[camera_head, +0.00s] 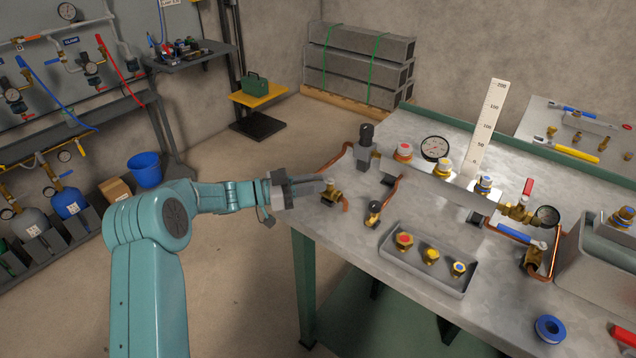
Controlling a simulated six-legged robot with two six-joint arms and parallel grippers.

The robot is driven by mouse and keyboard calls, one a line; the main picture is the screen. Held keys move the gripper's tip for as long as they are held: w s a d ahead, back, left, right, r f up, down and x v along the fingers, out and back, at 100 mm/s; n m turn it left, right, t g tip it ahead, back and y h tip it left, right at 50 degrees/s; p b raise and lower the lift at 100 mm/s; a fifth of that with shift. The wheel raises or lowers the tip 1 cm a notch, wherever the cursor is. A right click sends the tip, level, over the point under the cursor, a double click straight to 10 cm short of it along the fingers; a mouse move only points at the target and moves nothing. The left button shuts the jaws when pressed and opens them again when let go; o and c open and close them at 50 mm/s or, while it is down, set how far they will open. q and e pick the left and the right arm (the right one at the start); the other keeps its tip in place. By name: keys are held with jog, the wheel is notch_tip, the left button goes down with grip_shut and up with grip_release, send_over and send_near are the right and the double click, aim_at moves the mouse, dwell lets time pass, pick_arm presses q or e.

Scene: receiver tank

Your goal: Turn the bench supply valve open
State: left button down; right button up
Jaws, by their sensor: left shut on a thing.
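A brass valve (333,198) sits at the left edge of the grey metal workbench (352,231), joined to a copper pipe. I take it to be the bench supply valve. My left gripper (324,183) reaches in from the left, level with the bench top, and its fingers are shut on the valve's handle. The fingers hide most of the handle, so I cannot tell its angle. My right gripper is not in view.
A grey tray (458,286) with three brass fittings (431,256) lies at the bench's front. A regulator (366,136), a round gauge (435,148) and a blue-handled valve (514,233) stand farther along. A blue tape roll (549,329) lies front right. Open floor is left of the bench.

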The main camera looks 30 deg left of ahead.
pick_arm(q)
jog(key=shift+r, duration=0.1)
jog(key=c, duration=1.1)
grip_release()
jog(key=shift+o, duration=0.2)
jog(key=b+v, duration=0.1)
jog(key=v, duration=1.5)
jog(key=shift+a, duration=0.15)
jog(key=shift+s, duration=0.15)
